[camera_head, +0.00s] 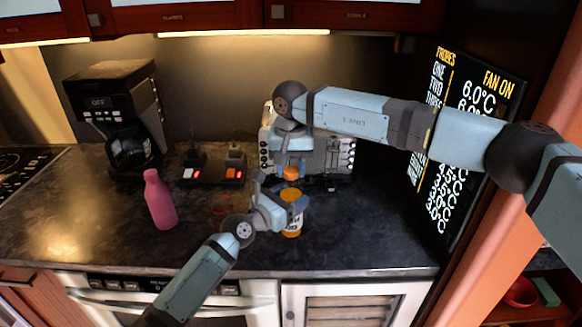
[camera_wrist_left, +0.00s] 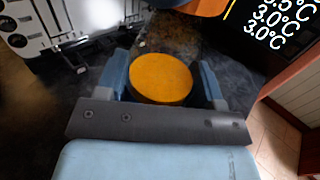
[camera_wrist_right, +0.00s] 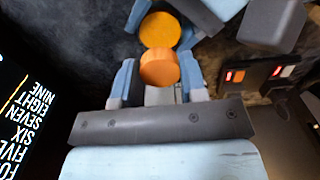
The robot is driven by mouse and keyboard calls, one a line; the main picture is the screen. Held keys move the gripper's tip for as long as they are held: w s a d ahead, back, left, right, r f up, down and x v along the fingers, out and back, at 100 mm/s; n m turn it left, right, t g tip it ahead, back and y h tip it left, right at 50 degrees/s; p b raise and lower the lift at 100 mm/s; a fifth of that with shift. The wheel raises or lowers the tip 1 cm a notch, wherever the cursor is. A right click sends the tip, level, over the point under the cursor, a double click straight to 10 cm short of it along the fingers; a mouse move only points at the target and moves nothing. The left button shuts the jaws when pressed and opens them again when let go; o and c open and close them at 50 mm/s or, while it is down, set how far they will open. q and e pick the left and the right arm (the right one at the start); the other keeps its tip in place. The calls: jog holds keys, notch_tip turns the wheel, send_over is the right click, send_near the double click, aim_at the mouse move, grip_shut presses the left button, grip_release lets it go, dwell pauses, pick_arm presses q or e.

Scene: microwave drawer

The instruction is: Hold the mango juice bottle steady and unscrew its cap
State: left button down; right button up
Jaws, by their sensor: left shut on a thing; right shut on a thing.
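The mango juice bottle (camera_head: 292,229) stands on the dark counter near its front edge, with an orange top and a white label. My left gripper (camera_head: 287,207) is shut around its upper part; the round orange top (camera_wrist_left: 160,78) lies between the fingers in the left wrist view. My right gripper (camera_head: 290,170) is above the bottle, pointing down, shut on the orange cap (camera_wrist_right: 159,67). The cap also shows in the head view (camera_head: 290,174), with a gap between it and the bottle. The left fingers hide part of the bottle.
A pink bottle (camera_head: 160,203) stands to the left. A black coffee maker (camera_head: 118,120) is at the back left. A switch block (camera_head: 212,171) and a silver appliance (camera_head: 334,155) stand behind. A black temperature display (camera_head: 461,130) is at the right. The front right counter is clear.

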aim_at(291, 170)
jog(key=shift+r, duration=0.25)
jog(key=shift+r, duration=0.85)
jog(key=shift+r, duration=2)
pick_arm(q)
jog(key=shift+c, duration=0.8)
grip_release()
